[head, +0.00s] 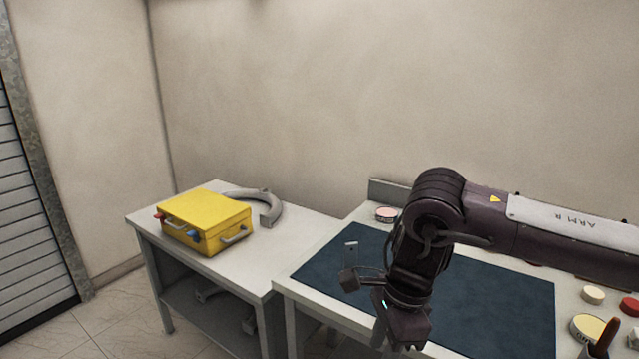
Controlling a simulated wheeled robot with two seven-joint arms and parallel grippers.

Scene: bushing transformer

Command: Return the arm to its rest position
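My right arm (570,238), marked "ARM R", reaches in from the right edge and bends down at a dark elbow-like joint over the table with the dark blue mat (500,300). My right gripper (395,338) hangs low at its end, in front of the mat. Its fingertips are not clearly visible, so I cannot tell whether it is open or holds anything. My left arm and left gripper are not in view.
A yellow box (208,212) with handles and a grey curved part (268,203) sit on the left white table (180,249). A small round tin (386,214) stands behind the mat. Several round containers, including a cream one (592,295), stand at the right.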

